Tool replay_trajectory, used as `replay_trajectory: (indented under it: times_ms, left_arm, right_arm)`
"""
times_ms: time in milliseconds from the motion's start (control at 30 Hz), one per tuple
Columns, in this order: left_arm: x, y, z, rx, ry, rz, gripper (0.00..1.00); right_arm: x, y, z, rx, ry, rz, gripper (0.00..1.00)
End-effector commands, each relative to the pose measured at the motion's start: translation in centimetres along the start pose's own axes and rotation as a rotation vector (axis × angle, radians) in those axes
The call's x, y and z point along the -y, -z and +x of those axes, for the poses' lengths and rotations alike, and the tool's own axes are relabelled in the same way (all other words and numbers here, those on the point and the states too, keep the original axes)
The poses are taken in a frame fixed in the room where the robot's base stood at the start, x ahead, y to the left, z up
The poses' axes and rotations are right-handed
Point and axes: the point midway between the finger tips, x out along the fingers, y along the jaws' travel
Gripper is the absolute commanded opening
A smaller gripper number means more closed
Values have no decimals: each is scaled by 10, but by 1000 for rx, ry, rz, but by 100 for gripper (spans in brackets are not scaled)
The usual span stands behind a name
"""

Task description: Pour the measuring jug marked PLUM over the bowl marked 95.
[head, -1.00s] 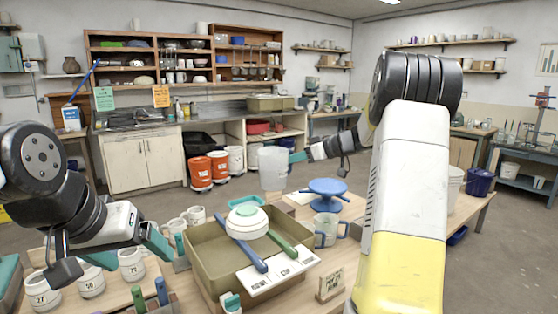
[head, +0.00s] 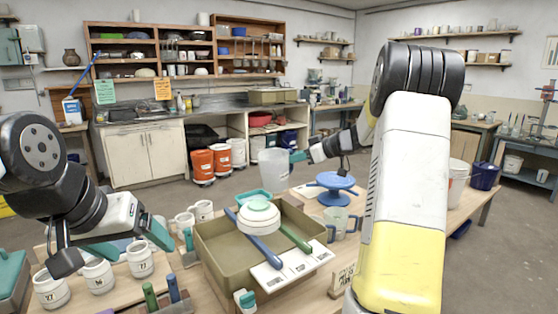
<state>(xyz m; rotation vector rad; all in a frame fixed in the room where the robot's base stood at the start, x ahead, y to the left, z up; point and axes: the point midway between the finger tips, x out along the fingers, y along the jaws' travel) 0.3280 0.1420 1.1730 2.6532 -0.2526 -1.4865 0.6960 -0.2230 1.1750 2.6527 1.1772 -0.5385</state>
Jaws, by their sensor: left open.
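A translucent measuring jug (head: 273,169) is held up in the air beyond the basin, roughly upright. My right gripper (head: 298,156) is shut on its right side; its marking cannot be read. A second translucent jug (head: 337,223) stands on the table right of the basin. Several white numbered vessels (head: 139,261) stand at the front left; I cannot read 95 on any. A white domed piece with a pale green top (head: 258,217) rests on blue and green bars across the basin. My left gripper (head: 128,246) is open and empty, just above the numbered vessels.
The olive basin (head: 214,262) fills the middle of the table, with white label cards (head: 291,266) at its front right. A blue turntable (head: 332,187) stands behind the second jug. White mugs (head: 201,211) stand left of the basin. Upright handles (head: 172,289) are at the front.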

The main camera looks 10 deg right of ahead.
Motion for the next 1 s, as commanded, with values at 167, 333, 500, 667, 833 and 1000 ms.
replay_trajectory:
  times_ms: [167, 333, 500, 667, 833, 1000]
  left_arm:
    - [0, 0, 0, 0, 0, 0, 82]
    - [0, 0, 0, 0, 0, 0, 82]
    - [0, 0, 0, 0, 0, 0, 82]
    - [0, 0, 0, 0, 0, 0, 82]
    - [0, 0, 0, 0, 0, 0, 82]
    - [0, 0, 0, 0, 0, 0, 82]
  right_arm:
    - [-2, 16, -7, 24, -52, -125, 0]
    - [-1, 29, -12, 54, -111, -259, 0]
    - [0, 25, -10, 75, -148, -344, 0]
    - [2, 13, -5, 84, -165, -384, 0]
    - [4, 0, 2, 91, -183, -425, 0]
    - [3, -1, 2, 92, -187, -436, 0]
